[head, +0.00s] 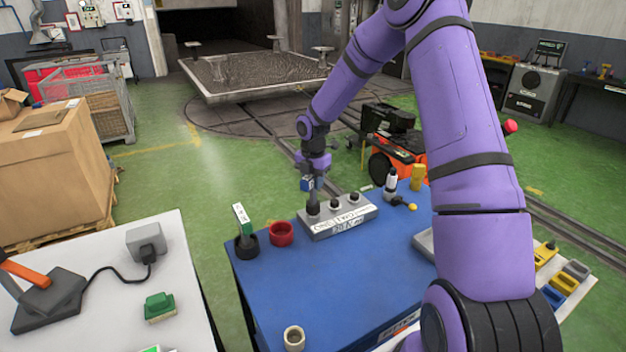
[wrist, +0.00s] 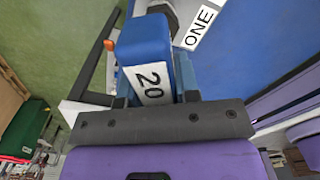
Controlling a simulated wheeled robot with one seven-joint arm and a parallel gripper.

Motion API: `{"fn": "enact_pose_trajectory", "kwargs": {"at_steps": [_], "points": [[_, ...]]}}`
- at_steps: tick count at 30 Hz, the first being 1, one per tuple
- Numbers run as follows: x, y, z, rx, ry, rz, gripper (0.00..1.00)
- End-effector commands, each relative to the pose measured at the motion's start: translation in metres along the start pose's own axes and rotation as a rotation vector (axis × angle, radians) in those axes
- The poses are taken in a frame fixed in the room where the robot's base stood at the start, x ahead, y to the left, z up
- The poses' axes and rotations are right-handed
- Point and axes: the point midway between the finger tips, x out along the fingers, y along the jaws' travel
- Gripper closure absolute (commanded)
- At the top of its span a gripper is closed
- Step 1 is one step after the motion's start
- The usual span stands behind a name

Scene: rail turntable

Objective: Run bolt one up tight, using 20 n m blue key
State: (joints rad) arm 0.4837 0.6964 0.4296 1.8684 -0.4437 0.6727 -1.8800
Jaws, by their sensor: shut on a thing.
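My gripper (head: 309,176) is shut on the blue key (wrist: 148,45), which bears a white label reading 20. In the head view the blue key (head: 307,185) is upright over the left end of a grey bolt block (head: 345,219), its dark shank reaching down to the leftmost bolt position. A label ONE (wrist: 200,24) shows beside the key in the wrist view. Two other dark bolts, the middle one (head: 334,204) and the right one (head: 353,197), stand uncovered. The key's tip and bolt one are hidden, so I cannot tell how they fit together.
The block stands on a blue tabletop (head: 275,285). A green-and-white labelled tool in a black holder (head: 246,243) and a red cup (head: 282,234) stand left of it. A white bottle (head: 391,181) and a yellow object (head: 417,177) stand right. The tabletop in front is mostly clear.

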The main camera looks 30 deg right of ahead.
Motion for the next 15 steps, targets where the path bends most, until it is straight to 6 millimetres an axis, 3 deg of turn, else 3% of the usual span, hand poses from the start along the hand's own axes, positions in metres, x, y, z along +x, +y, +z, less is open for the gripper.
{"fn": "enact_pose_trajectory", "kwargs": {"at_steps": [15], "points": [[0.0065, 0.0002, 0.0, 0.0, -0.001, 0.001, 1.0]]}}
